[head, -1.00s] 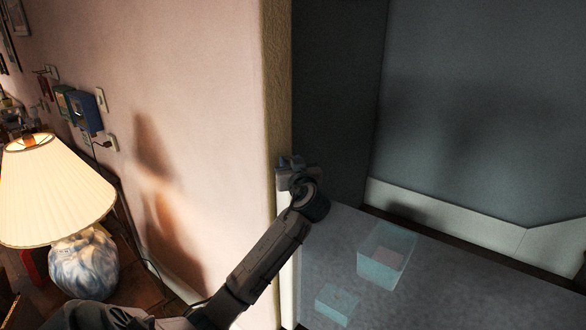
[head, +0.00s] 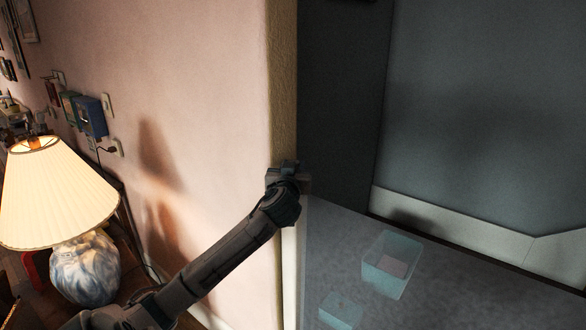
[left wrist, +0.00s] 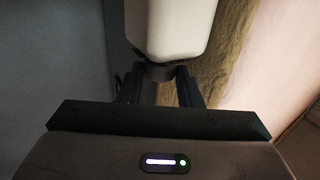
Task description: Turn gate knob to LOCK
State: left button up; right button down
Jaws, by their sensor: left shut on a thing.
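My left arm reaches up to the wall's end post in the head view. Its gripper (head: 287,168) is at a small grey fitting there, mostly hidden behind my wrist. In the left wrist view the two dark fingers (left wrist: 160,88) close on a small dark round piece (left wrist: 159,72), which I take to be the gate knob. It sits under a pale rounded housing (left wrist: 172,28). No LOCK marking is legible, so the knob's setting cannot be told. My right gripper is in neither view.
A lit lamp (head: 58,195) stands on a side table at the left. The pink wall (head: 200,90) ends at a yellowish edge (head: 283,80). Right of it lies a grey floor with a translucent bin (head: 391,265) and a smaller translucent box (head: 340,311).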

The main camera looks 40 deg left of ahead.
pick_arm(q)
jog(key=o, duration=0.7)
jog(key=shift+o, duration=1.3)
jog(key=shift+w+d, duration=0.1)
jog(key=shift+d, duration=0.05)
